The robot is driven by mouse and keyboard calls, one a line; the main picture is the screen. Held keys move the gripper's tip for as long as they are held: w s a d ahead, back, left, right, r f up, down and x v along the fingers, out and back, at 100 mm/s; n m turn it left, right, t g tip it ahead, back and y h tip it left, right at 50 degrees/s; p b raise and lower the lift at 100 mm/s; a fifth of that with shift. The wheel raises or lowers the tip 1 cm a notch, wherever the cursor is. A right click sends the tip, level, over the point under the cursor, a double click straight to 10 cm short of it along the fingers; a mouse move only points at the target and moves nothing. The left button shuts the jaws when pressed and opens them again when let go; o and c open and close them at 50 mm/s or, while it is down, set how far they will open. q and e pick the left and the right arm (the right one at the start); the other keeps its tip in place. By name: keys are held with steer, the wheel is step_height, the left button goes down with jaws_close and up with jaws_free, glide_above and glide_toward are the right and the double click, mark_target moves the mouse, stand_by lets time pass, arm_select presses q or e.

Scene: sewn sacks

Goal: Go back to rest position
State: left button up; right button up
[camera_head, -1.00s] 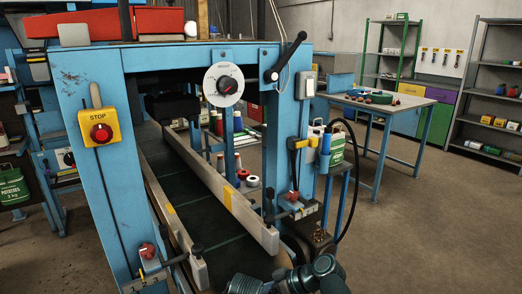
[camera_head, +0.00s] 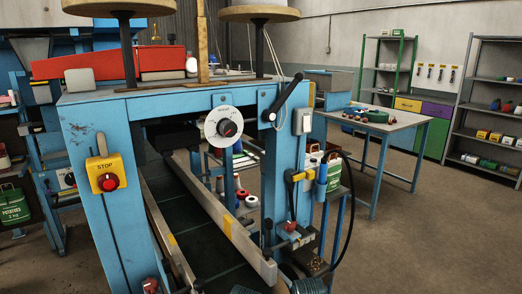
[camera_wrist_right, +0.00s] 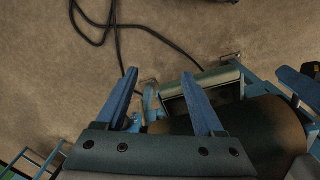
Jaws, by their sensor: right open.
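My right gripper (camera_wrist_right: 161,98) shows in the right wrist view with its two blue fingers spread apart and nothing between them. Beyond it are the concrete floor, a black cable (camera_wrist_right: 113,30) and the end of a conveyor with a dark belt (camera_wrist_right: 250,130). In the head view only a small dark part of my arm shows at the bottom edge. My left gripper is in neither view.
A blue sewing machine frame (camera_head: 97,130) with a yellow stop box (camera_head: 105,174) and a conveyor belt (camera_head: 205,235) stands close in front. A blue table (camera_head: 385,122) and shelves (camera_head: 490,100) are at the right. Floor between is free.

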arm_select(q)
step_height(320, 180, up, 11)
steer(key=p, duration=0.8)
steer(key=shift+p, duration=0.3)
arm_select(e)
steer(key=s+a+r+n, duration=0.1)
steer(key=s+a+r, duration=0.1)
steer(key=r, duration=0.3)
steer(key=s+a+r+n, duration=0.1)
steer(key=a+r, duration=0.2)
steer(key=r, duration=0.3)
steer(key=shift+s+a+h, duration=0.3)
steer(key=shift+s+a, duration=0.05)
